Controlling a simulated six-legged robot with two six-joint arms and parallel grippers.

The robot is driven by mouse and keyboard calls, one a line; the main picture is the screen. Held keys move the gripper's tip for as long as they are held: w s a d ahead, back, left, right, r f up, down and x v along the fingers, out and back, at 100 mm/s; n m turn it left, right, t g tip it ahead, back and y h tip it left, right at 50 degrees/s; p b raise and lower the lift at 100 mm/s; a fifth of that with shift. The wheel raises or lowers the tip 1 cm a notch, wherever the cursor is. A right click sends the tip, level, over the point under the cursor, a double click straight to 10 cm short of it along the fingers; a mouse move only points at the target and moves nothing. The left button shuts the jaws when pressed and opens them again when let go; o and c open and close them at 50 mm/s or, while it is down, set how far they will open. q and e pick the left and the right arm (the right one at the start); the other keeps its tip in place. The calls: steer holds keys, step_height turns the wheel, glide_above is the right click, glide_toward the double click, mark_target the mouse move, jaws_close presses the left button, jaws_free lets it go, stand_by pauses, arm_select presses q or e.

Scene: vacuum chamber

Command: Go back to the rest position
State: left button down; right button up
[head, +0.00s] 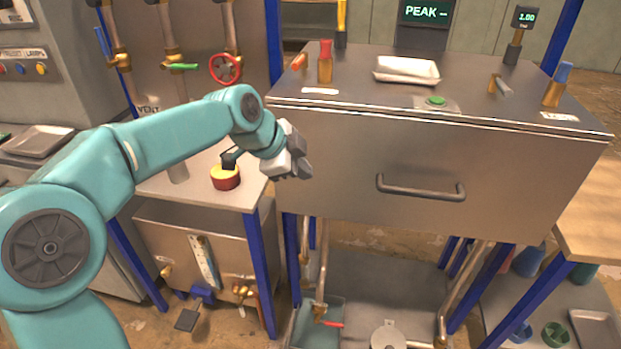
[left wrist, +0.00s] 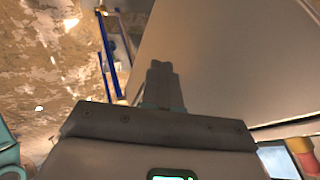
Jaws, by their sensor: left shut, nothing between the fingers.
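My left gripper (head: 304,169) is in front of the left part of the steel chamber's front panel (head: 340,150), above the right edge of the low side table (head: 160,188). Its fingers are shut and hold nothing. In the left wrist view the closed fingers (left wrist: 160,72) stand out against the large grey panel (left wrist: 230,60); I cannot tell whether they touch it. My right arm and right gripper are not in view.
A red and yellow round item (head: 226,180) sits on the side table close to my left forearm. The chamber top holds a white tray (head: 407,70), a green button (head: 436,101) and small bottles. A handle (head: 420,190) sticks out of the front panel.

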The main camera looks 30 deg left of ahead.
arm_select(q)
steer(key=s+d+f+n+g+p, duration=0.1)
steer(key=s+d+f+n, duration=0.15)
steer(key=f, duration=0.65)
steer(key=s+d+f+n+g, duration=0.15)
steer(key=d+f, duration=0.25)
steer(key=f, duration=0.4)
steer(key=s+d+f+n+g+p, duration=0.1)
steer(key=d+f+n, duration=0.2)
steer(key=f, duration=0.6)
steer(key=s+d+f+n+g, duration=0.1)
steer(key=s+d+f+n, duration=0.1)
steer(key=s+f, duration=0.2)
steer(key=s+d+f+n+g+h+p, duration=0.1)
steer(key=s+d+f+n, duration=0.2)
steer(key=s, duration=0.6)
steer(key=s+d+f+n+g, duration=0.1)
steer(key=s+d+f+n, duration=0.1)
steer(key=s+f, duration=0.4)
steer(key=shift+s+d+n+p, duration=0.35)
steer(key=shift+s+d+n, duration=0.05)
steer(key=shift+s+n, duration=0.2)
